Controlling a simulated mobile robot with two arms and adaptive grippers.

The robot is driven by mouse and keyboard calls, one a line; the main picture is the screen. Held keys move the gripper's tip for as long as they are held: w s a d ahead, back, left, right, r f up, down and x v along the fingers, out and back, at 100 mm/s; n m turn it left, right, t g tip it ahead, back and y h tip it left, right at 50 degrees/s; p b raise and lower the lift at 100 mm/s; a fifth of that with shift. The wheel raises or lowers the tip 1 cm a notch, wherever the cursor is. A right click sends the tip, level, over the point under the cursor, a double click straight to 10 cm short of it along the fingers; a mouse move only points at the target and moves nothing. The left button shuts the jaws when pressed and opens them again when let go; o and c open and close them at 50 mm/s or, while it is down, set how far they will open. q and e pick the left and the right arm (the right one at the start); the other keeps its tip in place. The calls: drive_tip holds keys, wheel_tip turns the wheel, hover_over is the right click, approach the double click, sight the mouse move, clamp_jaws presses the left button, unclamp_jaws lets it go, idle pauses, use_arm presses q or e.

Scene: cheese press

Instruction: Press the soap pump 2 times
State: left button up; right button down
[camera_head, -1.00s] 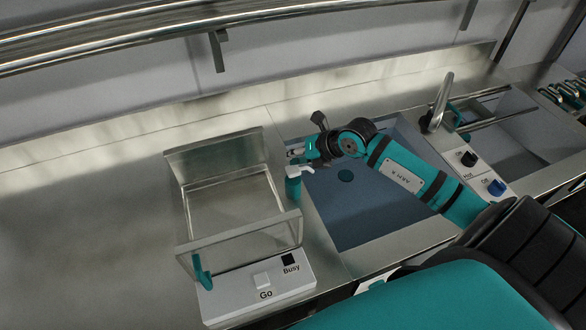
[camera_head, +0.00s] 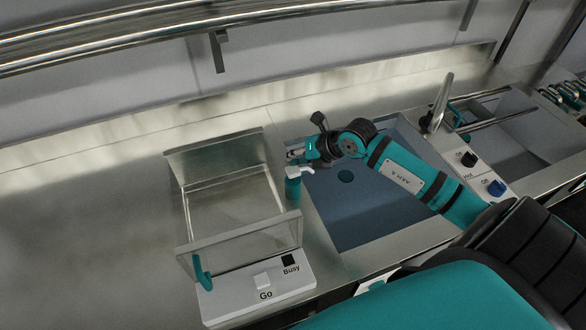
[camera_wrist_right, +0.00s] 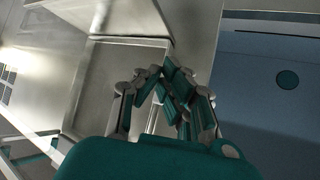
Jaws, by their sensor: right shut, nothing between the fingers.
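The soap pump (camera_head: 293,188) is a small teal bottle with a white pump head. It stands on the counter between the glass-walled press box and the sink. My right gripper (camera_head: 292,156) is shut and empty, just above the white pump head. From the head view I cannot tell whether the fingertips touch it. In the right wrist view my shut right gripper (camera_wrist_right: 163,72) shows its fingers together, and the pump is hidden behind them. My left gripper is not in view.
The press box (camera_head: 235,190) stands left of the pump, with a panel marked Go and Busy (camera_head: 260,290) in front. The blue sink (camera_head: 375,220) lies right, under my right arm. A faucet (camera_head: 440,100) and Hot knobs stand further right. The left counter is clear.

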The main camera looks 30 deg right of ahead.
drive_tip(key=shift+f, duration=0.45)
drive_tip(key=shift+s+f+b, duration=0.1)
drive_tip(key=shift+f+b, duration=0.8)
drive_tip(key=shift+f, duration=0.05)
idle(0.7)
idle(0.3)
drive_tip(key=shift+r+p, duration=1.05)
drive_tip(key=shift+r, duration=0.3)
wheel_tip(320, 180, up, 5)
drive_tip(key=p, duration=0.4)
drive_tip(key=shift+r, duration=0.1)
